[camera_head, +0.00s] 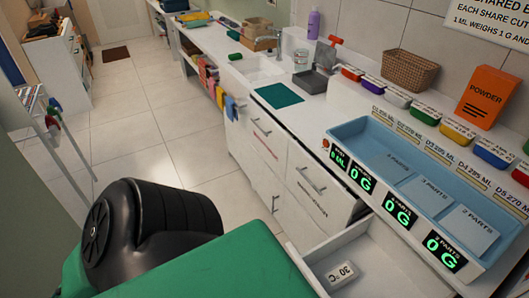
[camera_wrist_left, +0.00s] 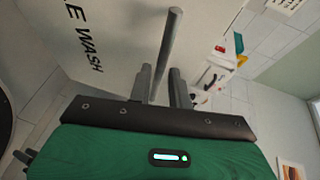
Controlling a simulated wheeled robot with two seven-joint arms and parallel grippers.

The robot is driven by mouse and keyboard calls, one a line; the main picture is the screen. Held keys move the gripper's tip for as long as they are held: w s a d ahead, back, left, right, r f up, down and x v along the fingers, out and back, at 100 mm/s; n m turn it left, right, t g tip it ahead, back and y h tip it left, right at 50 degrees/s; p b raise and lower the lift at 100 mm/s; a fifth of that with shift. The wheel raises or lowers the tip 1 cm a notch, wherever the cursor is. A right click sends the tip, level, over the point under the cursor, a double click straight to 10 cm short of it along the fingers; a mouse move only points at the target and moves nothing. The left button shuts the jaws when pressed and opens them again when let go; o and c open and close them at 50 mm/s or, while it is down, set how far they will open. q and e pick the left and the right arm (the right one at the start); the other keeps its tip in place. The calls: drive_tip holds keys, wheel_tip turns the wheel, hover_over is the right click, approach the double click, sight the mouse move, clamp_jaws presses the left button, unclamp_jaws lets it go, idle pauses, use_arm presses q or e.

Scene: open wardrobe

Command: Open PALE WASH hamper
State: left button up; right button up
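In the left wrist view a pale front panel (camera_wrist_left: 107,30) carries dark lettering of which "E WASH" is readable. A grey bar handle (camera_wrist_left: 170,42) stands out from it. The fingers of my left gripper (camera_wrist_left: 161,88) are on either side of the handle's near end; whether they press on it cannot be told. The panel looks shut or nearly so, but its edges are partly out of view. In the head view my green and black arm covers the lower left and neither gripper shows. The PALE WASH lettering cannot be picked out there.
An open drawer (camera_head: 366,256) at the lower right holds a white "30 °C" block (camera_head: 341,274). White cabinet fronts with bar handles (camera_head: 312,180) run below the counter. A blue tray (camera_head: 372,143) with scale displays stands on the counter. The tiled floor (camera_head: 150,115) is clear.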

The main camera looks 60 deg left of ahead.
use_arm(q)
drive_tip(key=b+v, duration=0.2)
drive_tip(key=v, duration=0.8)
drive_tip(key=shift+s+a, duration=0.15)
drive_tip(key=shift+s, duration=0.05)
